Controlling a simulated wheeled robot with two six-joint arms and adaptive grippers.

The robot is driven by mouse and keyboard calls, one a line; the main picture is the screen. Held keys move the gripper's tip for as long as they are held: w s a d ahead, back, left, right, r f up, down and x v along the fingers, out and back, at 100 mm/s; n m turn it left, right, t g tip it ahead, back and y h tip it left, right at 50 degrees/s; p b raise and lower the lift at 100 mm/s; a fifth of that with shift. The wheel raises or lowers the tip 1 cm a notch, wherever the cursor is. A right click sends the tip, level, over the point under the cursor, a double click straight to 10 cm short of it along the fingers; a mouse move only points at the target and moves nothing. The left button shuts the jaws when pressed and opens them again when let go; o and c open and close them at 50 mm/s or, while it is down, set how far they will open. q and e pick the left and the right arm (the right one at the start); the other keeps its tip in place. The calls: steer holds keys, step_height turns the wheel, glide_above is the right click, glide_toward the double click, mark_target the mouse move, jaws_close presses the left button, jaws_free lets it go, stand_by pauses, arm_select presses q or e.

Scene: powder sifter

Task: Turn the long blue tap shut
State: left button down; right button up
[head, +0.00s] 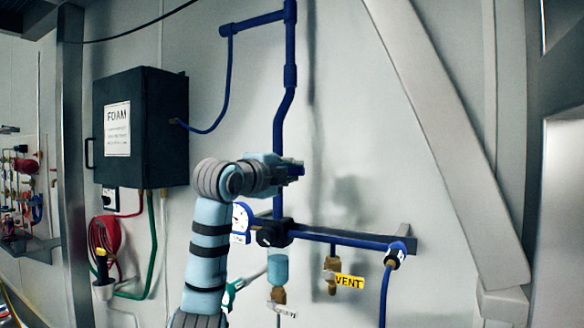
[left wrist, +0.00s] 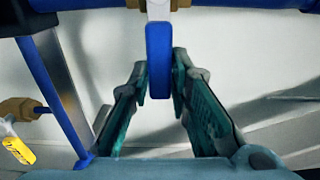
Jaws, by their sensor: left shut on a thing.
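The long blue tap's handle (left wrist: 159,48) hangs down from a white stem (left wrist: 159,10) at the top of the left wrist view. My left gripper (left wrist: 160,78) has one teal finger on each side of the handle's lower end and is shut on it. In the head view my left gripper (head: 290,170) reaches across in front of the vertical blue pipe (head: 284,115). Most of the tap is hidden there behind the gripper. My right gripper is not in view.
A black box (head: 165,120) marked FOAM hangs at the left. A slanted grey beam (head: 440,120) stands at the right.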

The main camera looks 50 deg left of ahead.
arm_select(q)
steer(key=shift+r, duration=0.1)
stand_by(0.3)
steer(key=c, duration=1.7)
jaws_free()
steer(key=shift+o, duration=1.1)
steer(key=shift+a, duration=0.1)
steer(key=shift+w+a+f, duration=0.15)
steer(key=shift+f, duration=0.05)
steer(key=shift+s, duration=0.3)
steer(key=v, duration=0.7)
steer(key=shift+w, duration=0.15)
